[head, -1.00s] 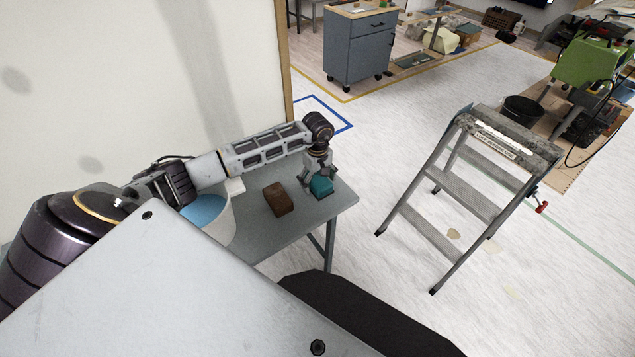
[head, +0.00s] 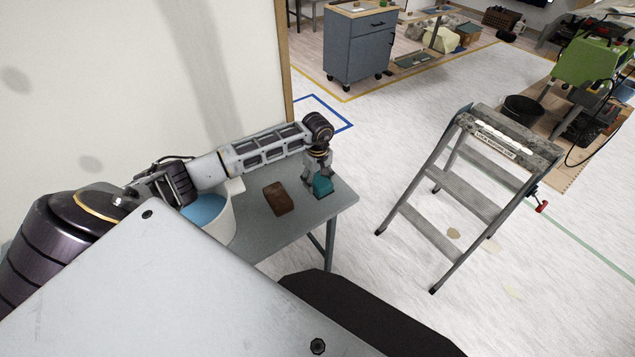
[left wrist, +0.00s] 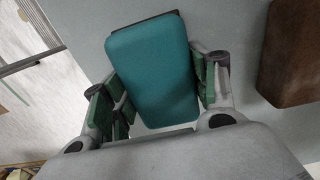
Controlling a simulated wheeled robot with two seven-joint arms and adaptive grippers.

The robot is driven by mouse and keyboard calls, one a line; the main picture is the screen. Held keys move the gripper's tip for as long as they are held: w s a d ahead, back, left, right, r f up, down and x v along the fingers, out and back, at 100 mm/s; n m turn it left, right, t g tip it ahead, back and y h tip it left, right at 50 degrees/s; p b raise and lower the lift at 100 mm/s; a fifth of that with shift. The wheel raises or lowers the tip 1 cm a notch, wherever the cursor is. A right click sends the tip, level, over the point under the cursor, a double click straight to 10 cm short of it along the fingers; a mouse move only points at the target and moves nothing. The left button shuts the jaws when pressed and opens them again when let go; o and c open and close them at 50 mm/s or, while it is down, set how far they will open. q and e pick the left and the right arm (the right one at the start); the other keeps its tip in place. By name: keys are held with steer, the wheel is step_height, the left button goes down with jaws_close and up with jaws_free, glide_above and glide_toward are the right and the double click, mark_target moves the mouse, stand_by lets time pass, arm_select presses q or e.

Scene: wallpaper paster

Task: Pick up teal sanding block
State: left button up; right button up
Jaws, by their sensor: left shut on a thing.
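The teal sanding block (head: 322,186) is at the right end of the grey table (head: 272,237). My left gripper (head: 317,177) comes down over it from above and is shut on it. In the left wrist view the block (left wrist: 153,70) sits between the two fingers of my gripper (left wrist: 160,90), with green pads at its sides. Whether its underside touches the table cannot be told. My right gripper is not in view.
A brown block (head: 278,199) lies on the table left of the teal one; it also shows in the left wrist view (left wrist: 290,60). A white bucket with blue contents (head: 222,222) stands further left. A stepladder (head: 465,185) stands on the floor to the right.

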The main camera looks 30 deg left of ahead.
mark_target(317, 178)
arm_select(q)
steer(key=shift+r, duration=0.55)
step_height(317, 178, up, 8)
steer(key=shift+f+b, duration=0.1)
steer(key=shift+b, duration=0.25)
steer(key=shift+r, duration=0.6)
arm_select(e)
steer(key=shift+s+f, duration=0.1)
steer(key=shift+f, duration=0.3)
